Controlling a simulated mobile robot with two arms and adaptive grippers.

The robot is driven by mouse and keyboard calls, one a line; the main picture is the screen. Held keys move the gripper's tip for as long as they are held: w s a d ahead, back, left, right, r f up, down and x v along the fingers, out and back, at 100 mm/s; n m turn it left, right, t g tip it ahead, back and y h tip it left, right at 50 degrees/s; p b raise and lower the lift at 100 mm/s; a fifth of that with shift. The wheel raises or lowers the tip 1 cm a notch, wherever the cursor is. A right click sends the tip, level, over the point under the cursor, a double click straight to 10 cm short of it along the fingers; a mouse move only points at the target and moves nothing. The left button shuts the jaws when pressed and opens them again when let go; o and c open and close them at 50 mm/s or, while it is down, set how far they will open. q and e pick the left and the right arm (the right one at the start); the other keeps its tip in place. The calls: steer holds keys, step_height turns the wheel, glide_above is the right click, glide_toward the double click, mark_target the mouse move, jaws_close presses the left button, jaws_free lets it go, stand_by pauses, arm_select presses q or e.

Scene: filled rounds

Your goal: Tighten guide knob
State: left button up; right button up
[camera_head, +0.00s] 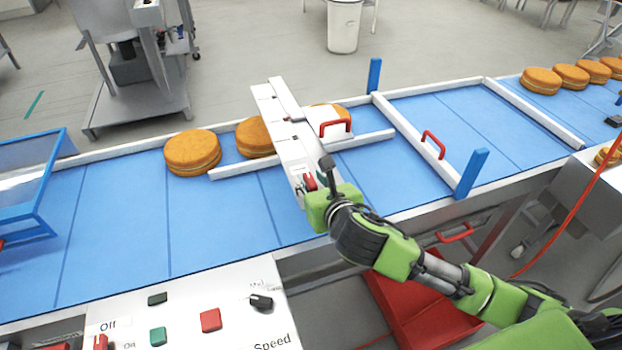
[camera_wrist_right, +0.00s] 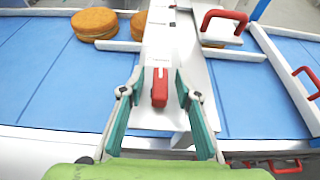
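The guide knob is a red, upright-looking lever knob (camera_wrist_right: 160,87) near the front end of a white crossbar plate (camera_head: 268,98) that spans the conveyor. In the head view the knob (camera_head: 310,184) is partly covered by my right gripper (camera_head: 318,176). In the right wrist view my right gripper (camera_wrist_right: 159,80) is open, with one teal-padded finger on each side of the knob. Gaps show between the pads and the knob, so neither finger appears to touch it. My left gripper is in neither view.
Filled rounds (camera_head: 192,152) lie on the blue belt (camera_head: 120,220), some beside the crossbar. A white guide plate with a red handle (camera_head: 335,127) and blue posts (camera_head: 470,174) stand right of the knob. A control panel (camera_head: 190,315) is in front; a red bin (camera_head: 425,310) is below my arm.

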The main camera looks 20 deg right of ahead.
jaws_close()
steer(key=shift+r, duration=0.1)
